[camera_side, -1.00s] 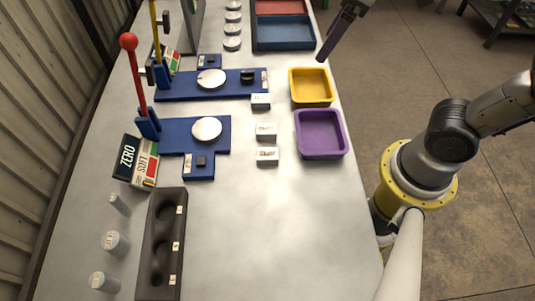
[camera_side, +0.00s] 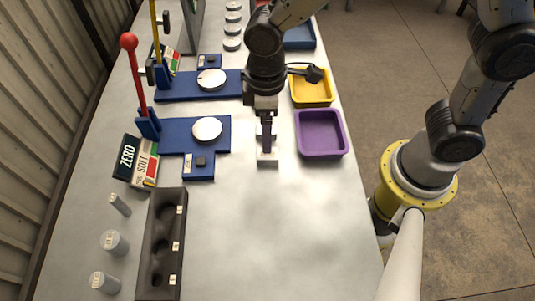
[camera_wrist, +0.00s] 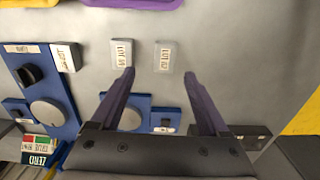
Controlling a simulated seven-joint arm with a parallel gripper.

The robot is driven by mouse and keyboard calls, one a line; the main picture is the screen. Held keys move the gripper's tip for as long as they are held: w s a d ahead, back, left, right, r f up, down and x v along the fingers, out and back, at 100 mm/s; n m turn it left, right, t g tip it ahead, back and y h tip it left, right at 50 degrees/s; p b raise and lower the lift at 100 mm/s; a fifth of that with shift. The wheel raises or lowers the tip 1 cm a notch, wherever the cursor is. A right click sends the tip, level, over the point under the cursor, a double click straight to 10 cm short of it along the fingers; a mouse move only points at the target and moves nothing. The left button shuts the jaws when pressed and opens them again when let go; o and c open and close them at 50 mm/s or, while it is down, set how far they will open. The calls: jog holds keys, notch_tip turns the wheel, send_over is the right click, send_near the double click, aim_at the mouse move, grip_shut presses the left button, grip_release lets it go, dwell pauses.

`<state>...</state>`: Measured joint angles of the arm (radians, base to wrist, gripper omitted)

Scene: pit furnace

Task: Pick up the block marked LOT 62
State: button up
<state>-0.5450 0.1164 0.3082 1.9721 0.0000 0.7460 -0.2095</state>
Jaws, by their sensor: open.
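Three small pale blocks with printed labels show in the wrist view: the left block (camera_wrist: 67,57), the middle block (camera_wrist: 121,53) and the right block (camera_wrist: 165,57). Their labels are too small and turned for me to read surely, so I cannot tell which is LOT 62. My gripper (camera_wrist: 158,74) is open and points down, with nothing between its fingers. The right block lies just beyond the gap between the fingertips. In the side view my gripper (camera_side: 266,146) is over the nearest block (camera_side: 267,161); the arm hides the other two.
A purple tray (camera_side: 321,153) and a yellow tray (camera_side: 311,101) stand right of my gripper. Blue fixtures (camera_side: 181,134) with a red-knobbed lever (camera_side: 128,41) stand left. A dark mould (camera_side: 163,240) lies front left. The table's front middle is clear.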

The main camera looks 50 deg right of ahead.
aim_at(268, 157)
jog(key=shift+s+a+f, duration=0.1)
jog(key=shift+s+f, duration=0.1)
jog(key=shift+f, duration=1.45)
jog(key=shift+s+a+f, duration=0.1)
jog(key=shift+s+f, duration=0.05)
jog(key=shift+f, duration=1.5)
jog(key=shift+c, duration=0.3)
grip_shut()
